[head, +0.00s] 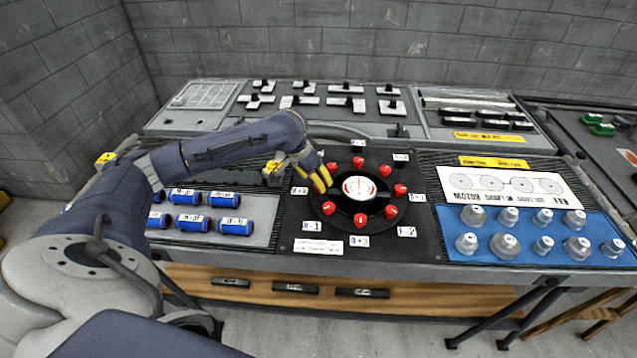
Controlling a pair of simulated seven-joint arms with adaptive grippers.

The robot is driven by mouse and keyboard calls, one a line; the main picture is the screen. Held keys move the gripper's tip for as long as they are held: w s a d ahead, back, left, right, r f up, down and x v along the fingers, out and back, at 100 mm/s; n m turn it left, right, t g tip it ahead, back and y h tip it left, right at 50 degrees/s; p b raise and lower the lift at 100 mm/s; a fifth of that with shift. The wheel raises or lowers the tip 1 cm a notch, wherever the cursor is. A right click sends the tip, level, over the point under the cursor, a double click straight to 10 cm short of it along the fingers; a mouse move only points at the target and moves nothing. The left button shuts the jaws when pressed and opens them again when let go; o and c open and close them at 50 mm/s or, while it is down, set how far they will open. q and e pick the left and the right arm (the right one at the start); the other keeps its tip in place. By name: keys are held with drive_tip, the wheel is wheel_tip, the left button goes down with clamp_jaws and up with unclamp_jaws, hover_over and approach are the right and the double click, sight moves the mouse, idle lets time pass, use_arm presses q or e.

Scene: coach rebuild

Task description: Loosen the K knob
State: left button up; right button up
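Several red knobs stand in a ring around a white-faced dial (359,188) on a black panel (290,235). Among them are an upper-left knob (332,167), a right knob (399,190) and a lower-left knob (328,208). Small white labels sit around the ring; I cannot read which one marks the K knob. My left gripper (321,179), with yellow fingers, is at the left side of the ring. It covers that part of the ring, and whether its fingers hold a knob is hidden. My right gripper is out of view.
Blue cylinders (236,227) lie in a tray left of the panel. Grey knobs stand on a blue mat (457,250) at right. Black-handled grey parts (345,104) lie behind. A wooden shelf (420,302) runs below. The panel's right side is clear of my arms.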

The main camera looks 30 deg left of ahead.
use_arm(q)
drive_tip(key=d+v, duration=0.1)
drive_tip(key=v, duration=0.7)
drive_tip(key=shift+a+r, duration=0.3)
drive_tip(key=shift+a, duration=0.25)
